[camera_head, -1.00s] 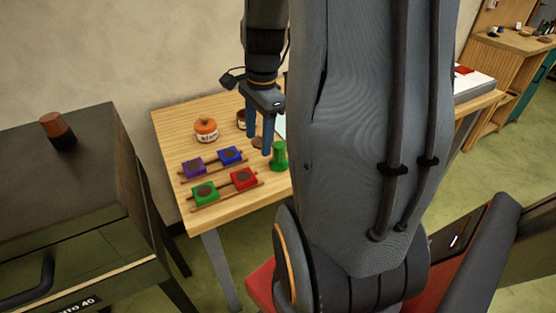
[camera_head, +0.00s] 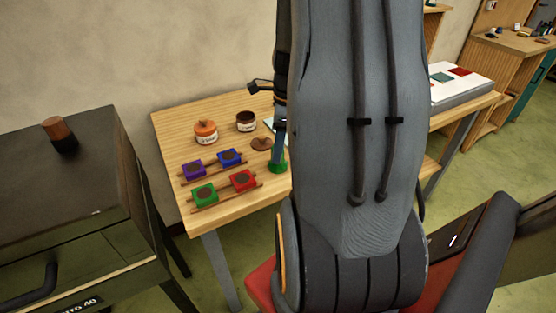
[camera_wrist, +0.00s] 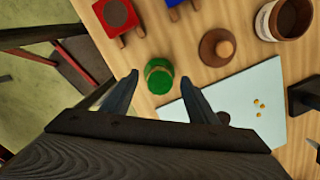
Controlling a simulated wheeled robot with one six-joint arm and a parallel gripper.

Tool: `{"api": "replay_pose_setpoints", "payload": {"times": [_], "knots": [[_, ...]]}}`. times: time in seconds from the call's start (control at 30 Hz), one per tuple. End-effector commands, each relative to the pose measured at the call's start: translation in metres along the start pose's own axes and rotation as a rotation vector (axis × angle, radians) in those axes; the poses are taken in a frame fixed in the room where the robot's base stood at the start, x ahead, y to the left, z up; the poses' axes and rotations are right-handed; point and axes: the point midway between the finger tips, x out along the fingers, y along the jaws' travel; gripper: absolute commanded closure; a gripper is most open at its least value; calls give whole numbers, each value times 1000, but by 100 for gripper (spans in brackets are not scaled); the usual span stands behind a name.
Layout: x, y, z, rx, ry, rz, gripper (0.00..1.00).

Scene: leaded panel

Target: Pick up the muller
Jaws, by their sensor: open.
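The muller looks to be the green, waisted upright piece (camera_head: 277,163) on the wooden table, beside my arm in the head view. In the wrist view its round green top (camera_wrist: 158,77) shows between the fingertips. My gripper (camera_wrist: 159,84) is open, with one finger on each side of the muller and small gaps showing. In the head view my arm hides most of the gripper; only a bluish finger shows just above the muller. I cannot tell how high the fingertips are over the table.
Purple, blue, green and red blocks (camera_head: 243,180) sit on wooden rails left of the muller. A brown knobbed lid (camera_wrist: 216,48), an open jar (camera_wrist: 284,20) and an orange-lidded pot (camera_head: 205,132) stand behind. A pale sheet (camera_wrist: 235,95) with yellow bits lies close by.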

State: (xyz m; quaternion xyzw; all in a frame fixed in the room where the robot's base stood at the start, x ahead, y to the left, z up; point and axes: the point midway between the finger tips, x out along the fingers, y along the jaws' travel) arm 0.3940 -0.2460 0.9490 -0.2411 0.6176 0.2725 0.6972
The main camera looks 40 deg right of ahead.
Motion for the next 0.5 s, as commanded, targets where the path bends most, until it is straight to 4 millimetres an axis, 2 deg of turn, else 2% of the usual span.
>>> {"api": "replay_pose_setpoints", "payload": {"times": [0.17,0.43,0.5], "knots": [[15,1,0,0,1,2,47],[17,0,0,-1,1,-1,47],[17,0,0,-1,1,0,57]]}}
